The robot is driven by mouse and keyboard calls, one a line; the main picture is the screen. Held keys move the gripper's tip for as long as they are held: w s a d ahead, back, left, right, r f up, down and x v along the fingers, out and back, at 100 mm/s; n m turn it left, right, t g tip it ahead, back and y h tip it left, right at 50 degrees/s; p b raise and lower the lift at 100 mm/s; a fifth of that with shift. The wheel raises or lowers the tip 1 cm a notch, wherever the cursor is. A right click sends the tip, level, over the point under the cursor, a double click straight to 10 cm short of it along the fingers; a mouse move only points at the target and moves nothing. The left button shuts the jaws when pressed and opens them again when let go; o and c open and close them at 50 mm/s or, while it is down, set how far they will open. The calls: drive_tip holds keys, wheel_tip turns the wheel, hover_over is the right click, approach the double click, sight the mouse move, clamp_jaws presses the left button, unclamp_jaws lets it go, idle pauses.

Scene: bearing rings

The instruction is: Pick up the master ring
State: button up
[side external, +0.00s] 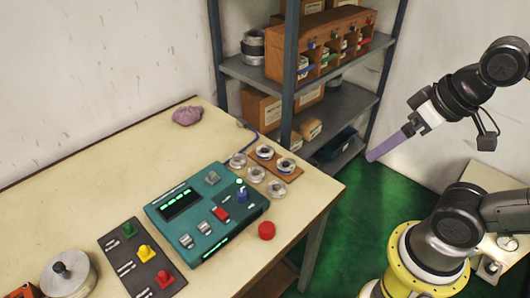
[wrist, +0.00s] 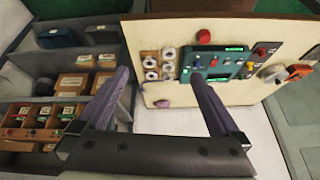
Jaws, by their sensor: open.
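Several metal rings sit in and beside a small wooden holder (side external: 272,166) at the table's right edge; one pale ring (side external: 276,188) lies at its near side and another (side external: 238,160) at its left. I cannot tell which one is the master ring. In the wrist view the wooden holder (wrist: 160,64) with its rings shows beyond and between my fingers. My gripper (side external: 371,156) is in the air to the right of the table, well apart from the rings. In the wrist view my gripper (wrist: 160,76) has its two purple fingers wide apart, with nothing between them.
A teal gauge box (side external: 205,212) stands left of the rings, with a red button (side external: 266,230) near the table edge. A dark switch panel (side external: 140,262) and a metal cylinder (side external: 68,274) stand nearer. A purple cloth (side external: 187,115) lies at the back. Shelves (side external: 345,103) stand behind.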

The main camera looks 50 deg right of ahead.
drive_tip(key=w+r+m, duration=0.6)
drive_tip(key=w+r, duration=0.3)
drive_tip(key=m+g, duration=0.6)
drive_tip(key=m, duration=0.2)
hover_over(265, 149)
wheel_tip(265, 149, down, 30)
drive_tip(key=shift+s+r, duration=0.1)
drive_tip(key=shift+r, duration=0.05)
drive_tip(key=shift+f, duration=2.95)
